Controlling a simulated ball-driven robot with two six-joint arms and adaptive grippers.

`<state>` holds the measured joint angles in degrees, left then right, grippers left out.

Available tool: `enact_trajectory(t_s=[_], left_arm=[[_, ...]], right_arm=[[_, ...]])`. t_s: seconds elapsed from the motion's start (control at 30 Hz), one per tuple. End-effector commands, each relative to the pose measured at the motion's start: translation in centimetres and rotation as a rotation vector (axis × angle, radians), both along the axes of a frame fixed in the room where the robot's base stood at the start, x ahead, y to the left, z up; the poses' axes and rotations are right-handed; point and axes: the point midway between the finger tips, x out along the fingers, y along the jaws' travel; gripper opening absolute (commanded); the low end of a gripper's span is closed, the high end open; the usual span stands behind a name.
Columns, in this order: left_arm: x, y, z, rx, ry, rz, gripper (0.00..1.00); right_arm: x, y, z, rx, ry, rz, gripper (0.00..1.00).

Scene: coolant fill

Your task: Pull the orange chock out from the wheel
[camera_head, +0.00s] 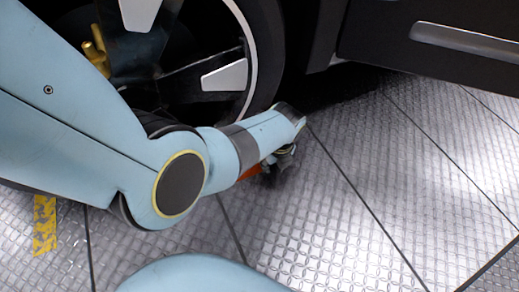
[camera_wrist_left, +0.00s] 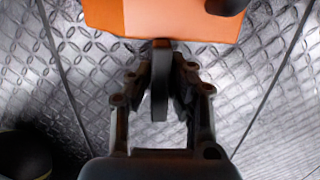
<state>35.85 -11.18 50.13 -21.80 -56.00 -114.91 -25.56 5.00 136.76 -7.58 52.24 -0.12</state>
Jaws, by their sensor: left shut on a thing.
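The orange chock (camera_head: 250,172) shows only as a small patch behind my left wrist in the head view, on the floor beside the wheel (camera_head: 268,55). The rest of it is hidden by my arm. In the left wrist view the orange chock (camera_wrist_left: 165,18) fills the top middle, cut off by the frame edge. A dark upright bar (camera_wrist_left: 160,85) runs from its near edge between my fingers. My left gripper (camera_wrist_left: 160,75) is closed around this bar. In the head view my left gripper (camera_head: 284,160) is low, near the floor. My right gripper is not in view.
The dark car body (camera_head: 430,65) overhangs the floor at the upper right. The patterned metal floor (camera_head: 350,210) is clear to the right and front of the gripper. A yellow floor marking (camera_head: 45,225) lies at the left.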

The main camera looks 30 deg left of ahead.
Motion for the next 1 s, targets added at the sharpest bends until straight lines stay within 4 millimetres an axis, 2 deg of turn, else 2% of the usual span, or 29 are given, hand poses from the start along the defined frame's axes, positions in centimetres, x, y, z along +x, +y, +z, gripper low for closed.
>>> enact_trajectory(t_s=[0.53, 1.0], left_arm=[[0.07, -0.1, -0.03, -0.001, 0.001, 0.0, 0.0], [0.98, -0.86, -0.04, -0.004, -0.003, -0.001, 0.0]], right_arm=[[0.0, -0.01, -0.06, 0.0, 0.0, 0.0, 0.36], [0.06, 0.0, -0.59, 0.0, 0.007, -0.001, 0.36]])
